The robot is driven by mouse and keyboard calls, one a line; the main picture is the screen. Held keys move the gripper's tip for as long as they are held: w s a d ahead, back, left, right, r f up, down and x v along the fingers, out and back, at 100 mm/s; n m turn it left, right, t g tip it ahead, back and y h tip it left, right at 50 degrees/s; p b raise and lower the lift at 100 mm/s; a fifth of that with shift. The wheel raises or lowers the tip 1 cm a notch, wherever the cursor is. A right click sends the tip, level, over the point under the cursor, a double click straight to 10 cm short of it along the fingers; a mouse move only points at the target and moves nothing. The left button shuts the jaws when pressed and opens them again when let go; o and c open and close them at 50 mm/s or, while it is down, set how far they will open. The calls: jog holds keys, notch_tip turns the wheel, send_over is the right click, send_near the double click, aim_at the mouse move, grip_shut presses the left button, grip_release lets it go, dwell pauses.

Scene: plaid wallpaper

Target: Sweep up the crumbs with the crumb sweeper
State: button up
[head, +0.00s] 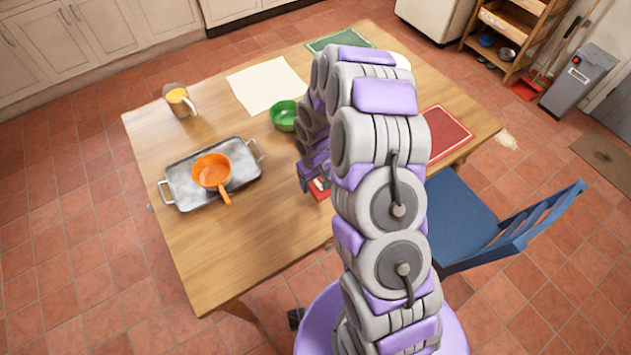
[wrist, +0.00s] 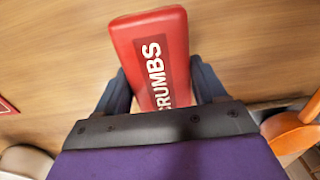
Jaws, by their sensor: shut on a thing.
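The crumb sweeper is a red block with the word CRUMBS on a dark label; it fills the top middle of the wrist view (wrist: 148,40). My gripper (wrist: 162,88) is shut on it, one dark finger along each side. In the head view a small red part of the sweeper (head: 319,187) shows low beside my arm, over the wooden table (head: 270,240); my arm hides the rest. I cannot tell whether the sweeper touches the table. I make out no crumbs on the bare tabletop. A pale patch (head: 507,138) lies on the floor right of the table; I cannot tell what it is.
An orange pan (head: 211,171) sits on a metal tray (head: 183,194). A green bowl (head: 284,116), white sheet (head: 262,84), mug (head: 179,101), green board (head: 338,40) and red board (head: 440,135) are on the table. A blue chair (head: 460,220) stands at its right. The table's near part is clear.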

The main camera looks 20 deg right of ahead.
jog(key=shift+d+r, duration=0.15)
jog(key=shift+r, duration=0.75)
jog(key=shift+d+r+p, duration=0.25)
jog(key=shift+r+p, duration=0.05)
jog(key=shift+p, duration=0.05)
jog(key=shift+a, duration=0.35)
jog(key=shift+m, duration=0.8)
jog(key=w+r, duration=0.1)
jog(key=r, duration=0.1)
jog(key=w+d+r, duration=0.1)
jog(key=r, duration=0.2)
jog(key=w+r, duration=0.1)
jog(key=r, duration=0.1)
jog(key=shift+d+r, duration=0.15)
jog(key=shift+r, duration=0.25)
notch_tip(320, 180, up, 11)
jog(key=m, duration=0.2)
jog(key=shift+w+f, duration=0.2)
jog(key=shift+w, duration=0.15)
jog(key=shift+f, duration=0.1)
